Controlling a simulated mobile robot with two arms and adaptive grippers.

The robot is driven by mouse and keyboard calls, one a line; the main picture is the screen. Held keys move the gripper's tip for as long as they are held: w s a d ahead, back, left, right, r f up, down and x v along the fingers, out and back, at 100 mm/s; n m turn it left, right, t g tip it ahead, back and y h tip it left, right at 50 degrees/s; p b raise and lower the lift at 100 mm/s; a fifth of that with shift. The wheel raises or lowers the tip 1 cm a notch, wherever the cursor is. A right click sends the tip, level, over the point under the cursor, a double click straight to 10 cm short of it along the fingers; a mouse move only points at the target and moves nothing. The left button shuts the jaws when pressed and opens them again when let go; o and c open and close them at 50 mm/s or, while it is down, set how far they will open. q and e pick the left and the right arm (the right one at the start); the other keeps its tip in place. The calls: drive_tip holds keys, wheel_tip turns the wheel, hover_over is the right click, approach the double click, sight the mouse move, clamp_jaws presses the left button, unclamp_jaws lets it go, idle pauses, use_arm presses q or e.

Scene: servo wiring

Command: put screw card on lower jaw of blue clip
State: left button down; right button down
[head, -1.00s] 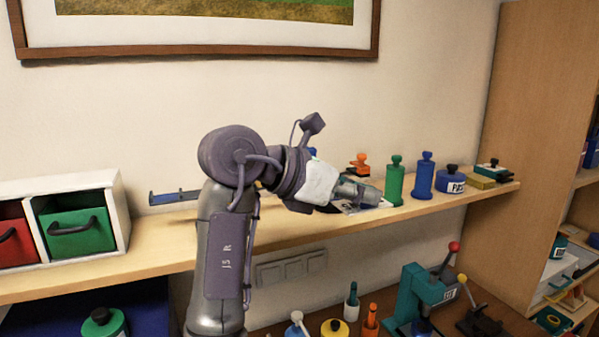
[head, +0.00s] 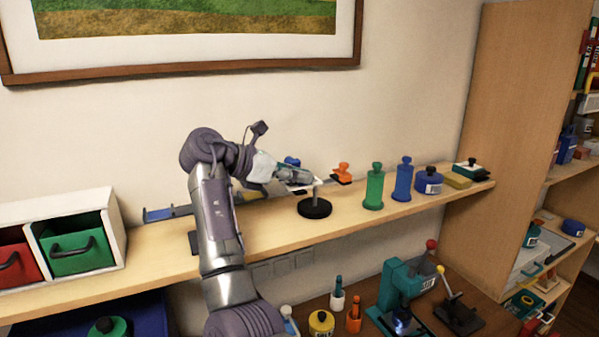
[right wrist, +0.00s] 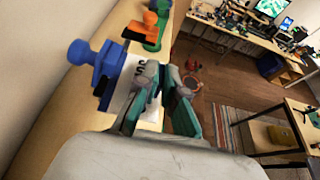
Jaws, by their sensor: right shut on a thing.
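My right gripper (head: 311,178) is shut on the white screw card (head: 299,187), above the wall shelf. The card also shows in the right wrist view (right wrist: 121,88), with dark lettering, between and beside the teal fingers (right wrist: 163,80). The blue clip (head: 292,162) shows behind the gripper, mostly hidden by it. In the right wrist view the blue clip (right wrist: 98,62), with a knob, is just left of the fingers, and the card overlaps it. I cannot tell whether the card touches the lower jaw. My left gripper is not in view.
A black round base (head: 314,208) with a grey post stands below the gripper. An orange clip (head: 342,172), green weight (head: 374,187) and blue weight (head: 403,180) are to the right. A drawer box (head: 62,240) stands left.

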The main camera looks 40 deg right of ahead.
drive_tip(key=shift+f, duration=0.7)
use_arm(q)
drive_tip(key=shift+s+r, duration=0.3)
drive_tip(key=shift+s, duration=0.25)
use_arm(e)
drive_tip(key=shift+s, duration=0.1)
drive_tip(key=shift+a, duration=0.1)
drive_tip(key=shift+f, duration=0.2)
drive_tip(key=c, duration=1.3)
unclamp_jaws()
